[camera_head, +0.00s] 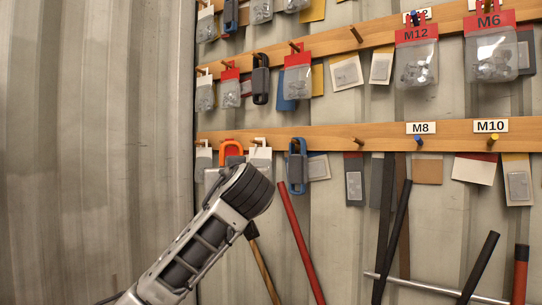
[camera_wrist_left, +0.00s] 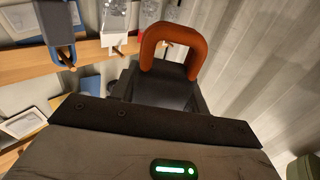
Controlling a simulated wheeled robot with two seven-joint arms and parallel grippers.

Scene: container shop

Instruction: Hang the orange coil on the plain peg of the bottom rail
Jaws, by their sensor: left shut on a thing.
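The orange coil (camera_head: 231,146) shows as an upright rounded loop in front of the left part of the bottom rail (camera_head: 330,136). My left gripper (camera_head: 247,190) is shut on its lower end, and the wrist view shows the loop (camera_wrist_left: 172,36) standing out of the dark jaws (camera_wrist_left: 160,88). The coil's lower part is hidden. I cannot tell how far the coil is from the rail. A bare plain peg (camera_head: 358,141) sticks out of the bottom rail, right of the coil and left of the M8 label (camera_head: 421,128). My right gripper is not in view.
A blue and grey coil (camera_head: 297,170) hangs on the bottom rail between the orange coil and the bare peg. White cards (camera_head: 260,157) hang close beside my gripper. Long-handled tools (camera_head: 300,240) stand below.

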